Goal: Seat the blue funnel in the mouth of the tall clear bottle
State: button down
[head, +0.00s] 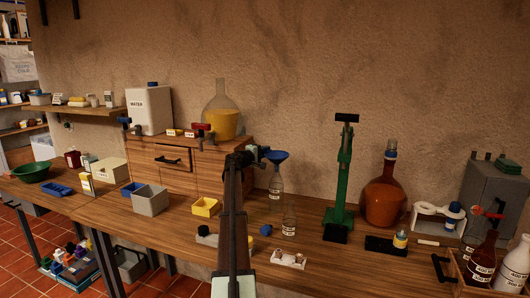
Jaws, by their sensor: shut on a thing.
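The blue funnel (277,155) is upright, wide end up, at the end of my arm near the middle of the head view. My gripper (263,154) is shut on the funnel at its left side. A tall clear bottle (276,187) stands on the bench directly below the funnel in the picture. Its neck meets the funnel's lower end in this view; I cannot tell whether the stem is inside the mouth, above it or in front of it. A second clear bottle (289,220) stands nearer, slightly right.
A small blue piece (266,230) and a white holder (288,259) lie near the clear bottles. A green press-like stand (343,180) rises to the right, beside an amber flask (384,200). A yellow bin (205,207) stands left of my arm.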

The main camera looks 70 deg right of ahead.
jog(key=shift+f, duration=0.1)
jog(key=c, duration=1)
grip_release()
jog(key=shift+a, duration=0.1)
jog(key=v, duration=0.7)
jog(key=shift+a, duration=0.15)
